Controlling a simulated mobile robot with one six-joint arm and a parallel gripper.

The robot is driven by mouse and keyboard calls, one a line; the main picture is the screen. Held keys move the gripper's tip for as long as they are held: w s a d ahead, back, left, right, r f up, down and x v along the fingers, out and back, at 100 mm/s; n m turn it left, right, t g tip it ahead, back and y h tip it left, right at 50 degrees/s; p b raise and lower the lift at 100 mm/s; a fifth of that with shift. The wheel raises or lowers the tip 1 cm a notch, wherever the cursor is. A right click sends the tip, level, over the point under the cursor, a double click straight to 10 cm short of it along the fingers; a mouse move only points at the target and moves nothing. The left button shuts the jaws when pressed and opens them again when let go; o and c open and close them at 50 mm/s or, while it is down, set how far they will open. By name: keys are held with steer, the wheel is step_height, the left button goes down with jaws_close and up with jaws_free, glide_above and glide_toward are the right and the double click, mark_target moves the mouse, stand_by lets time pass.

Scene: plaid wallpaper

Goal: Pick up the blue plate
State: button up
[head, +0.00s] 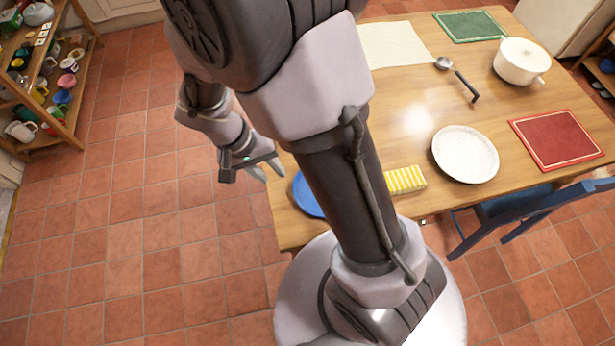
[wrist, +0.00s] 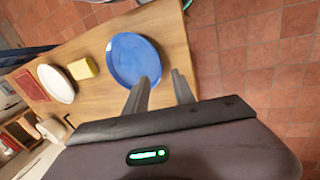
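The blue plate (wrist: 132,58) lies flat on the wooden table near its edge in the wrist view. In the head view only a part of the blue plate (head: 305,196) shows, as my arm hides the rest. My gripper (head: 270,171) is beside the table's left edge in the head view, close to the plate. In the wrist view my gripper (wrist: 160,88) has its two fingers apart with nothing between them. One finger overlaps the plate's near rim in the picture; I cannot tell whether it touches.
The wooden table (head: 410,115) also holds a yellow striped block (head: 405,179), a white speckled plate (head: 465,154), a white pot (head: 520,61), a ladle (head: 457,78) and a red mat (head: 555,139). A blue chair (head: 530,208) stands at its near side. Tiled floor is free at left.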

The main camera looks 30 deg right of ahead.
steer(key=b+x, duration=0.3)
steer(key=x, duration=0.6)
steer(key=shift+s+d, duration=0.1)
steer(key=shift+d, duration=0.05)
steer(key=b+x, duration=0.1)
steer(key=x, duration=0.1)
steer(key=b+x, duration=0.1)
steer(key=w+b+x, duration=0.1)
steer(key=x, duration=0.1)
steer(key=shift+d+f, duration=0.3)
steer(key=shift+f, duration=0.05)
steer(key=shift+r, duration=0.2)
steer(key=shift+s, duration=0.1)
jaws_close()
